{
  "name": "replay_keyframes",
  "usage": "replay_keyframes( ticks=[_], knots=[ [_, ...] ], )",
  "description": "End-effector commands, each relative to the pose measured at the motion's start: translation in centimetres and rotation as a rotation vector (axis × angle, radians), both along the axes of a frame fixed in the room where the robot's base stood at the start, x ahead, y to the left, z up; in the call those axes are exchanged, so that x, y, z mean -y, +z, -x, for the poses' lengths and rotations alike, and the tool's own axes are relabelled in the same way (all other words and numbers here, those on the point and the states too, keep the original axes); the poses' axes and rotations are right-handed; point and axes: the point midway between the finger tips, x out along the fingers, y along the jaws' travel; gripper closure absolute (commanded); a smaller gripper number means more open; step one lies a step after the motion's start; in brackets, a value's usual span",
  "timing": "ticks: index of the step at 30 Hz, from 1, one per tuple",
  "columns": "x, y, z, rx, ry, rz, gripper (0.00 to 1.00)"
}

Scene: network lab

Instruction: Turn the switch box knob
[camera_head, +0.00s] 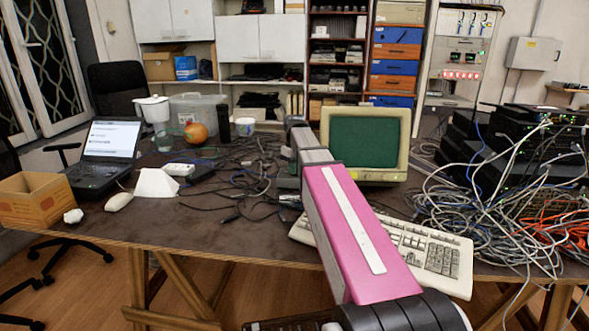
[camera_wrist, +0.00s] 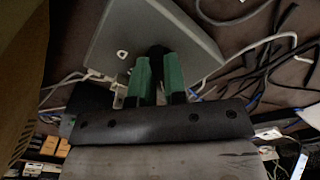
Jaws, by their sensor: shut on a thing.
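The switch box is a light grey box (camera_wrist: 122,40) that fills the upper middle of the wrist view, with a small white mark on its face. Its black knob (camera_wrist: 157,51) is partly hidden by the green fingers of my gripper (camera_wrist: 157,64). The fingers stand on either side of the knob and are shut on it. The knob's angle cannot be read. In the head view my pink and grey arm reaches across the table, and the switch box and fingertips cannot be made out there.
A CRT monitor (camera_head: 363,140) and a keyboard (camera_head: 440,252) stand right of my arm. Tangled cables (camera_head: 490,210) and stacked network gear cover the right side. Loose black cables (camera_head: 245,170) lie to the left, with a laptop (camera_head: 108,150) and cardboard box (camera_head: 40,200) beyond.

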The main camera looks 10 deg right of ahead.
Motion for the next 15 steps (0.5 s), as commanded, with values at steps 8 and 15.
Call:
replay_keyframes(
  ticks=[8, 15],
  knots=[
    [0.00, 0.04, -0.02, 0.000, 0.148, -0.001, 1.00],
    [0.00, 0.05, -0.04, 0.000, 0.205, -0.001, 1.00]
  ],
)
